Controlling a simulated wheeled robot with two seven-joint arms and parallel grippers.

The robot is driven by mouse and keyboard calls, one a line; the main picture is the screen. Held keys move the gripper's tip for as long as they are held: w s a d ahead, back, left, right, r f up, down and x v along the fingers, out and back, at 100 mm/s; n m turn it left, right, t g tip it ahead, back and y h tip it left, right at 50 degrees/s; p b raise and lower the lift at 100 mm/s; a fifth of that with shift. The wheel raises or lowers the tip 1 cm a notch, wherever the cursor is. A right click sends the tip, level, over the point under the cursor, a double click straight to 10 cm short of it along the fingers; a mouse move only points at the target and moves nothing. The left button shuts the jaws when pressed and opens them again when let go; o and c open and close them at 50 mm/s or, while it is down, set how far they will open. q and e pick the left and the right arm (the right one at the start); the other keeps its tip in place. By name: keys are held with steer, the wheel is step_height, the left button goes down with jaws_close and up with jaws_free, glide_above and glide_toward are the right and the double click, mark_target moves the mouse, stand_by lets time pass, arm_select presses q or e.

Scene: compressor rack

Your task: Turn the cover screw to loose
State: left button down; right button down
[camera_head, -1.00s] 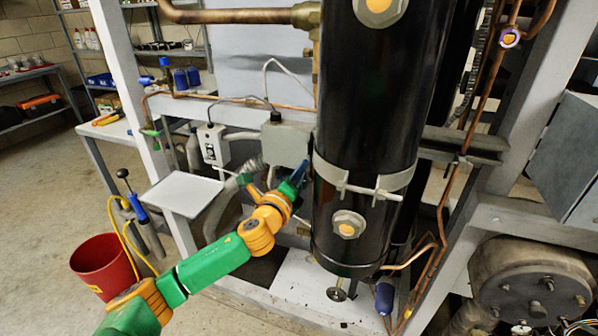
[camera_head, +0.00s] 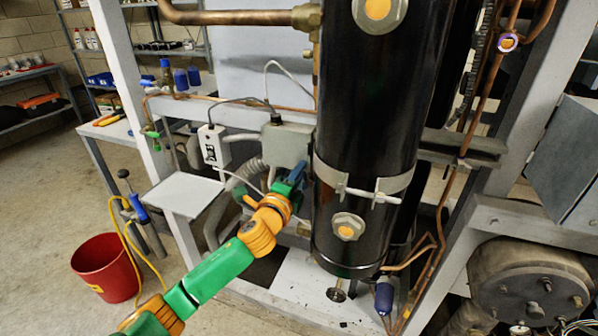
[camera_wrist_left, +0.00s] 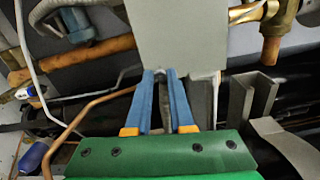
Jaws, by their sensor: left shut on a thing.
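A grey box with a cover (camera_head: 287,146) is fixed to the rack just left of the big black cylinder; it fills the upper middle of the left wrist view (camera_wrist_left: 180,42). My left gripper (camera_head: 299,170) reaches up to the box's lower right part. In the left wrist view its two blue fingers (camera_wrist_left: 161,74) come together at the box's lower edge, closed on a small dark screw (camera_wrist_left: 159,73). The screw is mostly hidden between the fingertips, so its turn cannot be told. My right gripper is not in view.
The black cylinder (camera_head: 370,120) with its clamp band stands close right of my left gripper. Copper pipes (camera_head: 447,215) run at the right. A small grey shelf (camera_head: 183,194) and a red bucket (camera_head: 105,268) are at the left. Pipes lie close around the box.

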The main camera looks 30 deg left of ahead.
arm_select(q)
steer(key=shift+d+n+p, duration=0.1)
steer(key=shift+n+p, duration=4.3)
steer(key=shift+n, duration=9.3)
steer(key=c, duration=0.8)
jaws_free()
